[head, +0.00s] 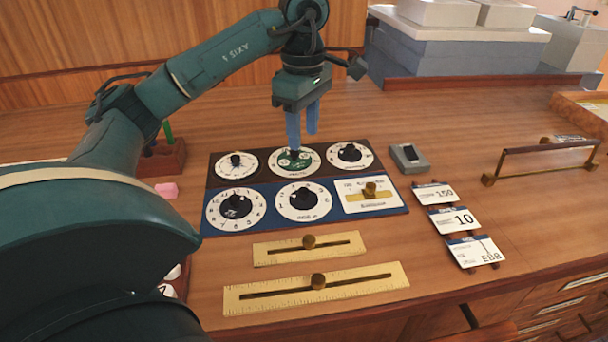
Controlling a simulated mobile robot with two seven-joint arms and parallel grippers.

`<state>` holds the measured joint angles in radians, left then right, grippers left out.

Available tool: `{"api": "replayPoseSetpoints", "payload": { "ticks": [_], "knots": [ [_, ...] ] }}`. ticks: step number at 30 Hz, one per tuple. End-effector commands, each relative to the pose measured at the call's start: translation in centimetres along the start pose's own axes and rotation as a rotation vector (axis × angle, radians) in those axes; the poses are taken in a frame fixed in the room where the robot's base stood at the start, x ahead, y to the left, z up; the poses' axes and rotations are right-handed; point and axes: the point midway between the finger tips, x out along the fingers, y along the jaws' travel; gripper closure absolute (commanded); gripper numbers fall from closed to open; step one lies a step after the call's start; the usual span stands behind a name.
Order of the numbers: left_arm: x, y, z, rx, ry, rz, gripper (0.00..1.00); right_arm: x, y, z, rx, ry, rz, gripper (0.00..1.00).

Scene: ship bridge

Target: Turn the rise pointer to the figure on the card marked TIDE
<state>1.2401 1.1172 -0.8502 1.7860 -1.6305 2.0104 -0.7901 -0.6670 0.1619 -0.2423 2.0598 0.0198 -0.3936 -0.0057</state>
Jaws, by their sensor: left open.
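A dial panel (300,171) lies on the desk, with three round dials in its dark back row and two in its blue front row. Their lettering is too small for me to tell which carries the rise pointer. My left gripper (303,141) is open, its blue fingers pointing down over the back middle dial (313,165), which has a green centre. The fingers partly hide that dial, and I cannot tell whether they touch it.
Two brass slotted rulers (275,252) (245,299) lie in front. A grey box (409,158) and a brass rail (545,150) are to the right. My left arm covers the left side.

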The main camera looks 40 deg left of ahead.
Motion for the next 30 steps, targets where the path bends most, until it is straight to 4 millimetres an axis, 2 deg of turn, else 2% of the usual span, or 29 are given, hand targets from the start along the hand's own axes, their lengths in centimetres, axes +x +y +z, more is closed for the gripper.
{"api": "replayPoseSetpoints", "payload": {
  "ticks": [4, 12, 18, 24, 30],
  "knots": [
    [2.6, -0.1, 0.1, 0.001, 0.000, -0.006, 0.57, 0.5, -0.1, 1.1, -0.003, -0.001, -0.005, 0.64],
    [7.9, -0.2, -0.1, -0.001, 0.003, -0.007, 0.57, 0.1, -0.4, -0.1, -0.009, 0.025, -0.015, 0.64],
    [11.1, -0.1, 0.0, 0.001, 0.000, -0.004, 0.57, 0.0, -0.4, -0.5, -0.009, 0.029, -0.015, 0.64],
    [12.5, -0.1, 0.0, 0.001, 0.000, -0.001, 0.57, 0.2, -0.3, -0.2, -0.011, 0.023, -0.013, 0.64],
    [12.7, -0.1, 0.0, 0.001, 0.000, -0.001, 0.57, 0.4, -0.3, 0.1, -0.011, 0.015, -0.012, 0.64]
  ]
}}
